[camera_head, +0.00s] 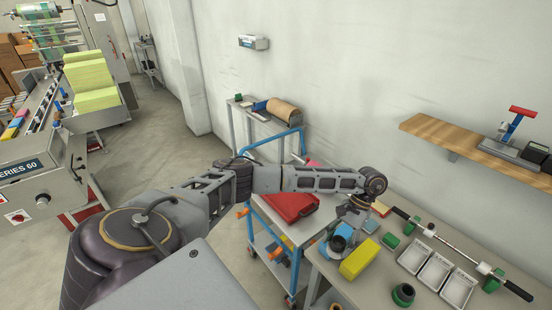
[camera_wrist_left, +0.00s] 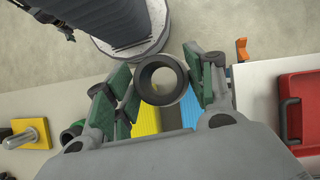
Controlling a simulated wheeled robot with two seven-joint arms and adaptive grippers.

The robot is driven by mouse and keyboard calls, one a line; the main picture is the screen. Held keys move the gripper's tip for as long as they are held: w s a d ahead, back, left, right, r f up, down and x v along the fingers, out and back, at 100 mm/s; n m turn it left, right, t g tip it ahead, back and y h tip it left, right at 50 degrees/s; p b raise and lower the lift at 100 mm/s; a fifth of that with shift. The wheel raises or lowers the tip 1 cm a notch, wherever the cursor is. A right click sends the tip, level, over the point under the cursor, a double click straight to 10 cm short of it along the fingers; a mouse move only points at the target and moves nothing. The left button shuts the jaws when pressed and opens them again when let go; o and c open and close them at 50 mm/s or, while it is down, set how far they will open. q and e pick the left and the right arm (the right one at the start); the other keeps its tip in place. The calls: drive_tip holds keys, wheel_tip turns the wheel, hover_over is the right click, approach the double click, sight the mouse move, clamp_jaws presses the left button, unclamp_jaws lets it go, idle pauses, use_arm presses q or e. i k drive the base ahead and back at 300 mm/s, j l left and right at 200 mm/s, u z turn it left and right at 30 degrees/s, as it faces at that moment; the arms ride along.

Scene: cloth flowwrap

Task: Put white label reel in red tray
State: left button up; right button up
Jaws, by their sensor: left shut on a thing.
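My left gripper (camera_head: 350,221) hangs over the near left part of the workbench. My right gripper is out of view.
A wooden shelf (camera_head: 470,146) juts from the wall.

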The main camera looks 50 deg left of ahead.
sight(288, 198)
drive_tip(key=i+j+u, duration=0.15)
drive_tip(key=j, duration=0.3)
drive_tip(key=i+j+u, duration=0.15)
drive_tip(key=j, duration=0.25)
drive_tip(key=i+j+u, duration=0.15)
drive_tip(key=j, duration=0.25)
